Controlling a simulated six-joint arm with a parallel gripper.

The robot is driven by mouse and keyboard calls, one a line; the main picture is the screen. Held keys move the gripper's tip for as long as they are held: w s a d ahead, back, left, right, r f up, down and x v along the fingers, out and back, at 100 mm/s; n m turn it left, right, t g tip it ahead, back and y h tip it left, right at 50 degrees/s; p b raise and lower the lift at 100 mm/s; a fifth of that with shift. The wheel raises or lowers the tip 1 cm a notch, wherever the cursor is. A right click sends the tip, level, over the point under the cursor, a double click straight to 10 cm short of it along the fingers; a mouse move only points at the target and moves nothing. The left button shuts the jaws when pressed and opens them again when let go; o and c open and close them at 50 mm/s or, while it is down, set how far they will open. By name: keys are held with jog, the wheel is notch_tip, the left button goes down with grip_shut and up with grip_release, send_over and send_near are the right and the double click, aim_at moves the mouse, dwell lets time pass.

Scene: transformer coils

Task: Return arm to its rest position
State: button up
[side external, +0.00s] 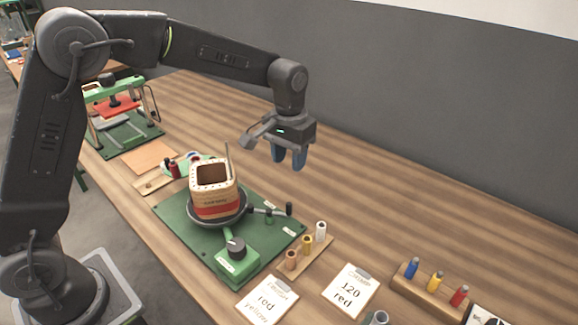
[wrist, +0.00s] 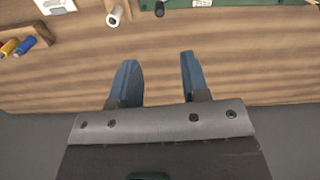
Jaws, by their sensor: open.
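My gripper (side external: 288,157) is open and empty, with its blue fingers pointing down above the bare wooden table behind the green base. In the wrist view the two blue fingers (wrist: 158,80) stand apart with only table between them. My arm reaches from the left across the top of the side view. The coil former (side external: 217,190), a tan square box with a red band around its lower part, sits upright on a round turntable on the green base (side external: 180,213). The gripper is clear of it, above and to the right.
A spool rack (side external: 300,262) stands right of the green base. Two cards, a yellow-red one (side external: 266,300) and a "120 red" one (side external: 351,290), lie in front. A wooden block (side external: 425,298) holds blue, yellow and red pieces. A green press (side external: 120,110) stands at left. The back table is clear.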

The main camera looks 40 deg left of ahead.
jog(key=s+a+r+t, duration=0.3)
jog(key=s+a+r, duration=0.1)
jog(key=s+r, duration=0.75)
jog(key=s+a+f+m+t, duration=0.1)
jog(key=s+f+t, duration=0.1)
jog(key=s, duration=1.2)
jog(key=shift+s+a+f+t, duration=0.15)
jog(key=shift+a+f+t, duration=0.2)
jog(key=shift+f, duration=0.2)
